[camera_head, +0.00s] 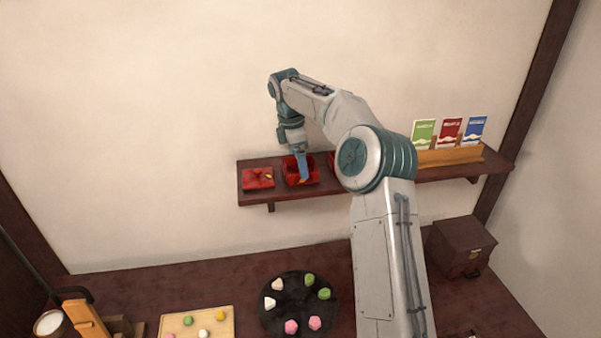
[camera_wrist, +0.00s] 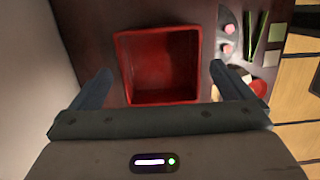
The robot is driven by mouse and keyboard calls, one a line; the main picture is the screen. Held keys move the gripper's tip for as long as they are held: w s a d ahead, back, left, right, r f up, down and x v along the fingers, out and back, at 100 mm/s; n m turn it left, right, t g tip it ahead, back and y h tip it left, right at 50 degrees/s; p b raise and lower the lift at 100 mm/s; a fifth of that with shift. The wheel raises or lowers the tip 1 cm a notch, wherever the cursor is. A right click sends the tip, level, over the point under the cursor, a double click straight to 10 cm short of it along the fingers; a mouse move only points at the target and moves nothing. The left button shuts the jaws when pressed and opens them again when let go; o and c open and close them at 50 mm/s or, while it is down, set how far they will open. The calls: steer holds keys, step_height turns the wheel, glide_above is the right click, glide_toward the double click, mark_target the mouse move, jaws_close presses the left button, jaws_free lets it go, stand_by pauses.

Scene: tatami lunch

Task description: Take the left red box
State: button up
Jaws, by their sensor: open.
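An open red box (camera_head: 291,179) stands on the wall shelf, with my gripper (camera_head: 303,173) pointing down over it. In the wrist view the red box (camera_wrist: 160,66) looks empty and lies between the two fingers of my gripper (camera_wrist: 160,72), which are spread wide with a gap on each side. To its left on the shelf is a flat red piece (camera_head: 257,178), lid-like, with a small gold detail. Another red box (camera_head: 331,160) stands to the right, mostly hidden behind my arm.
The dark shelf (camera_head: 245,195) also holds a wooden rack (camera_head: 455,156) with green, red and blue packets. Below, a table bears a round black plate (camera_head: 297,303) of sweets, a wooden board (camera_head: 185,322) and a dark brown chest (camera_head: 461,247). The wall is close behind the shelf.

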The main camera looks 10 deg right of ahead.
steer(key=shift+d+f, duration=0.2)
steer(key=shift+f, duration=1.25)
steer(key=shift+c, duration=0.3)
steer(key=c, duration=0.9)
steer(key=shift+o, duration=0.2)
steer(key=shift+r, duration=0.1)
